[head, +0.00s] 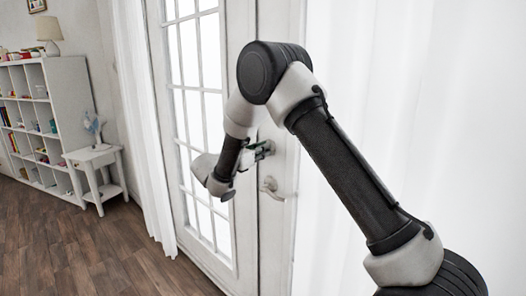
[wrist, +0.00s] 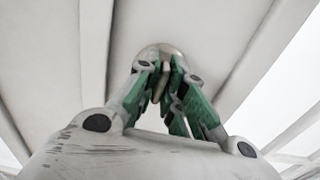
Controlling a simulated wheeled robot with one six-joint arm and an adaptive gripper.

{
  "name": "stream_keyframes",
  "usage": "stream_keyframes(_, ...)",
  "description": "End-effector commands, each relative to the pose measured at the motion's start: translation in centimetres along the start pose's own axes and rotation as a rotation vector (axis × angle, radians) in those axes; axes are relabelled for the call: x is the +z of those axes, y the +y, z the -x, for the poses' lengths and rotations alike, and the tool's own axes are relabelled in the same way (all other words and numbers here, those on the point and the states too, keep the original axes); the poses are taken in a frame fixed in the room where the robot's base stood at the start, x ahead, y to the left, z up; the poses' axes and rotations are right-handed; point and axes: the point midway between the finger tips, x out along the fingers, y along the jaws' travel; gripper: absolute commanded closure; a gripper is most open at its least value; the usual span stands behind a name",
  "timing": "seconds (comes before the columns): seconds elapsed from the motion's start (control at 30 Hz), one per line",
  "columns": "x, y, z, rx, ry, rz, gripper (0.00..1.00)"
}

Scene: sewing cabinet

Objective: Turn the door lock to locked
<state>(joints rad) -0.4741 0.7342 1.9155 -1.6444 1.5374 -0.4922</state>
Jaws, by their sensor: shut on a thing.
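The white door (head: 278,240) with glass panes fills the middle of the head view. My gripper (head: 264,149) is at the door's edge stile, above the lever handle. In the wrist view my gripper (wrist: 164,84) has its green fingers closed together on the door lock's small turn piece (wrist: 160,86). The lock's round metal plate (wrist: 152,51) shows just beyond the fingertips. The turn piece is mostly hidden by the fingers, and its exact angle is hard to tell. In the head view my wrist and fingers hide the lock.
A metal lever handle (head: 271,187) sticks out just below my gripper. White curtains (head: 142,130) hang on both sides of the door. A small white side table (head: 96,158) and a white shelf (head: 60,105) stand at the left. The wooden floor (head: 90,255) is clear.

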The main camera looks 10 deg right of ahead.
Motion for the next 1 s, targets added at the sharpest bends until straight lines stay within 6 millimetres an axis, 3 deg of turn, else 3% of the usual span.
stream_keyframes(0.47, -0.17, -0.02, 0.08, 0.001, 0.002, 0.017, 1.0)
stream_keyframes(0.5, -0.17, -0.02, 0.08, 0.001, 0.002, 0.017, 0.86)
stream_keyframes(0.6, -0.14, -0.01, 0.07, 0.001, 0.002, 0.016, 0.71)
stream_keyframes(1.0, -0.03, 0.08, 0.87, 0.003, 0.0, 0.014, 0.71)
